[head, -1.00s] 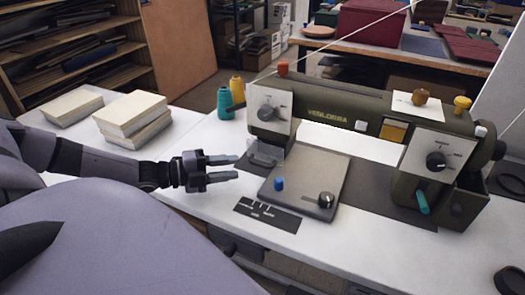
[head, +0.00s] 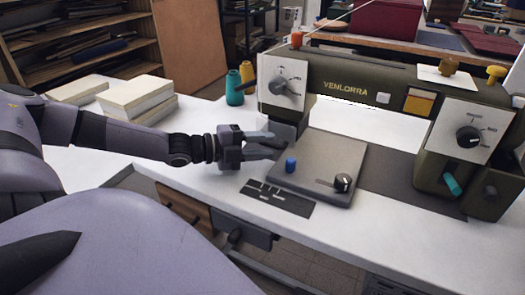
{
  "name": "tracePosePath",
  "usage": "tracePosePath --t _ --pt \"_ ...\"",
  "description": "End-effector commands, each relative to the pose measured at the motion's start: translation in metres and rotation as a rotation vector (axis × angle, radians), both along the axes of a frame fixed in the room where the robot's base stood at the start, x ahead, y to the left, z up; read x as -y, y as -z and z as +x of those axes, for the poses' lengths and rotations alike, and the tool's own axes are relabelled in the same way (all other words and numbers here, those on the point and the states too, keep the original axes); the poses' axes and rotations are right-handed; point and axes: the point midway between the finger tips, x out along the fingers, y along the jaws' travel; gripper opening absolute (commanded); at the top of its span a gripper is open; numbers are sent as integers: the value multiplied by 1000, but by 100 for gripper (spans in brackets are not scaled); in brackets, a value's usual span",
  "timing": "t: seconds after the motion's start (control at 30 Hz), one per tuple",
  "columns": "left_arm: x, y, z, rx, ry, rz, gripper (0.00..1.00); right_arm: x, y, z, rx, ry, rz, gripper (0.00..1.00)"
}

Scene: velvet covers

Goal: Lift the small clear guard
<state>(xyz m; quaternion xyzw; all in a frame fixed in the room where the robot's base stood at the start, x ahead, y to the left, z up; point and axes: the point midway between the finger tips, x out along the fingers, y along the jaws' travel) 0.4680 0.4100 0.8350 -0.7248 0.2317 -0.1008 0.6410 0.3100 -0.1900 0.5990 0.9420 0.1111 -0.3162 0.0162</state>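The olive sewing machine (head: 350,87), marked VENLORRA, stands on the white table. The small clear guard belongs under the machine's left head (head: 283,85), but I cannot make out its outline distinctly there; the fingers and dark parts lie across that area. My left gripper (head: 276,144) reaches in from the left, just below the left head and at the left edge of the grey plate (head: 325,160). Its two fingers are apart, pointing right, with nothing visibly held between them. Whether they touch the guard cannot be told. My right gripper is not in view.
The grey plate carries a blue knob (head: 291,165) and a black knob (head: 343,182). A black label strip (head: 278,199) lies in front. Teal (head: 234,88) and yellow thread spools stand behind the gripper. Stacked pale blocks (head: 137,96) sit at the left. A teal lever (head: 452,184) sticks out at the right.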

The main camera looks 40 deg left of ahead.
Motion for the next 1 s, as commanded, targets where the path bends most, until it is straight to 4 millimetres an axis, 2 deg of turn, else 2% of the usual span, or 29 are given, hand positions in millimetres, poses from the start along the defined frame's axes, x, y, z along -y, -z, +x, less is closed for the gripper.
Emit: tracePosePath --t 0.33,0.37,0.4,0.47,1.0 --pt "1 0 1 0 0 0 36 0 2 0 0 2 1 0" --pt "1 0 1 0 0 0 33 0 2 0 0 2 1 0" --pt "1 0 1 0 0 0 20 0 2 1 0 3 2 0" --pt "1 0 1 0 0 0 0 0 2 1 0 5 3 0" --pt "1 -5 0 -39 0 -12 0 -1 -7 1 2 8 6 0"
